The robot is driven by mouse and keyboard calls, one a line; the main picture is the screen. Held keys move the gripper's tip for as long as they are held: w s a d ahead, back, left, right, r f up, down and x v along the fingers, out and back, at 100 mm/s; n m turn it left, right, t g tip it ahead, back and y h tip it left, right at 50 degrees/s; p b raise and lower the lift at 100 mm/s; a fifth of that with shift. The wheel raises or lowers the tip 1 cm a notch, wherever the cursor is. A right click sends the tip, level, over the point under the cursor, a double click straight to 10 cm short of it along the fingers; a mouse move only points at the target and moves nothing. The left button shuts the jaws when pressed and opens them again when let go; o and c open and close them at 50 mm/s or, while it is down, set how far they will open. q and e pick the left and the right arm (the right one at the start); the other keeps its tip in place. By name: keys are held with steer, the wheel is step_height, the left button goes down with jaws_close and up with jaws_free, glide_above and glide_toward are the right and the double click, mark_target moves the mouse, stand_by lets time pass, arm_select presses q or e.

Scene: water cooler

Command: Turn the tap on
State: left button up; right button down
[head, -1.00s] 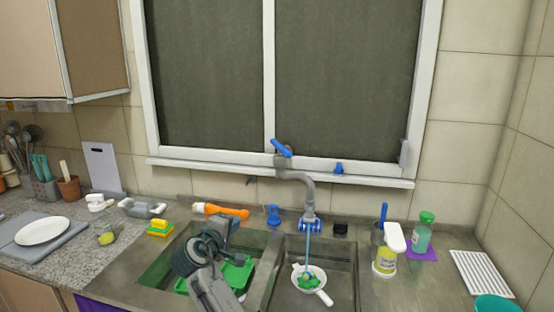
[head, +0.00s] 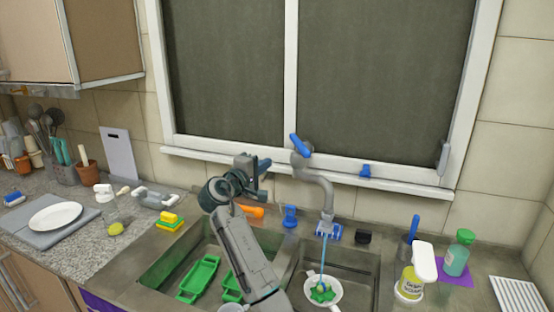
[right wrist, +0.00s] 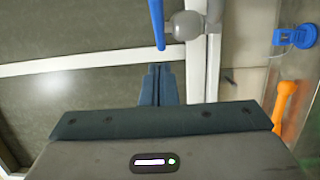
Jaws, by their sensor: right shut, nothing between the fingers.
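The grey tap (head: 322,186) curves from the wall below the window over the right basin. Its blue handle (head: 300,145) slants on top of a grey valve body. A thin blue line, which looks like water, runs from the spout down to the strainer. My right gripper (head: 264,166) is raised to the left of the tap, apart from the handle. In the right wrist view the handle (right wrist: 157,22) hangs just above the fingertips (right wrist: 162,72), which are together with nothing between them. My left gripper is not in view.
A white strainer (head: 338,292) with a green thing sits in the right basin. Green trays (head: 199,279) lie in the left basin. A blue fitting (head: 290,216) stands behind the sink, beside a partly hidden orange object (head: 252,211). A soap bottle (head: 409,285) stands at right. The window frame is close behind.

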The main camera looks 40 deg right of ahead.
steer(key=p, duration=0.3)
glide_toward(299, 150)
steer(key=w+r, duration=0.1)
steer(key=w, duration=0.2)
steer(key=d+p, duration=0.2)
steer(key=d, duration=0.1)
steer(key=d+p, duration=0.1)
steer(key=d, duration=0.1)
steer(key=shift+s+f, duration=0.2)
steer(key=shift+s, duration=0.2)
steer(key=shift+s+d, duration=0.2)
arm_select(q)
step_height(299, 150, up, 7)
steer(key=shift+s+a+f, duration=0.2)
arm_select(e)
steer(key=shift+w+f, duration=0.1)
steer(key=shift+f, duration=0.05)
